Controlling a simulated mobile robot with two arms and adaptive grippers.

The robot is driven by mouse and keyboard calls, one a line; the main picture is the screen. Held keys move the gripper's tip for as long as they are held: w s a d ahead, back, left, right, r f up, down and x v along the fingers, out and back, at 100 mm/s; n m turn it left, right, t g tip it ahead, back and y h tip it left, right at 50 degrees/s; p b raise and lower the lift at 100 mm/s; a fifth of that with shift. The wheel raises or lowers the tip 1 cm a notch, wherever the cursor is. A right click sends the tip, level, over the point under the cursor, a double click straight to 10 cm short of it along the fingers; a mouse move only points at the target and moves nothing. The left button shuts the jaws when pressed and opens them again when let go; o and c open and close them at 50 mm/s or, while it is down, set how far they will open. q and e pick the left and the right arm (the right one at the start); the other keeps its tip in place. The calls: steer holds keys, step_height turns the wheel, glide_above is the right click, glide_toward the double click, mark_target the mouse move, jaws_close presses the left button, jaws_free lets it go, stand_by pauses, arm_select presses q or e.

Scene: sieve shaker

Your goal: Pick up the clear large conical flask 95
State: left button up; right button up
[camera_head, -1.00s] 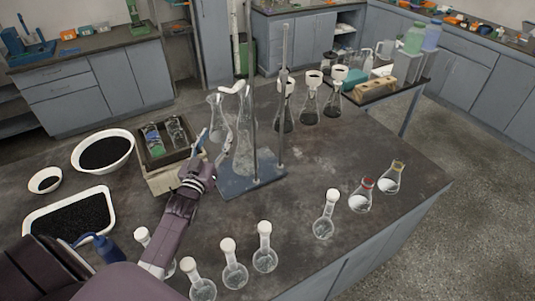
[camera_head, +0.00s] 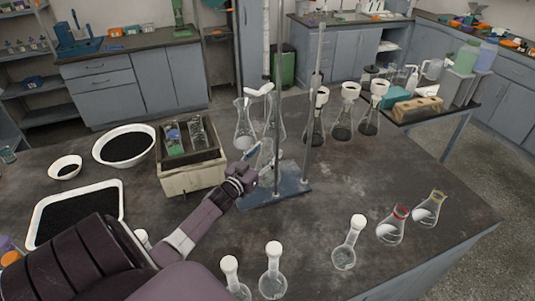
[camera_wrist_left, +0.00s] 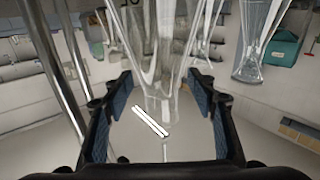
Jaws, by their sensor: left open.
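Two clear conical flasks stand beside a metal rod stand, one on the left (camera_head: 243,132) and a larger one (camera_head: 276,112) partly hidden by the rods; I cannot read a number on either. My left gripper (camera_head: 255,158) is low in front of them, by the stand's blue base (camera_head: 290,192). In the left wrist view the gripper (camera_wrist_left: 162,115) is open, its two blue-padded fingers apart. Clear glass (camera_wrist_left: 160,50) shows ahead between and beyond the fingers; I cannot tell whether it touches them. My right gripper is not in view.
A wooden crate with bottles (camera_head: 192,178) is left of the gripper. Several funnel-topped flasks (camera_head: 343,130) stand right of the stand. Stoppered flasks (camera_head: 345,256) line the front edge. Black-filled bowls (camera_head: 150,155) and a tray (camera_head: 118,212) are left. The table's right middle is clear.

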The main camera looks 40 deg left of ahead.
arm_select(q)
steer(key=shift+w+a, duration=0.1)
steer(key=shift+w, duration=0.05)
steer(key=shift+r, duration=0.15)
jaws_close()
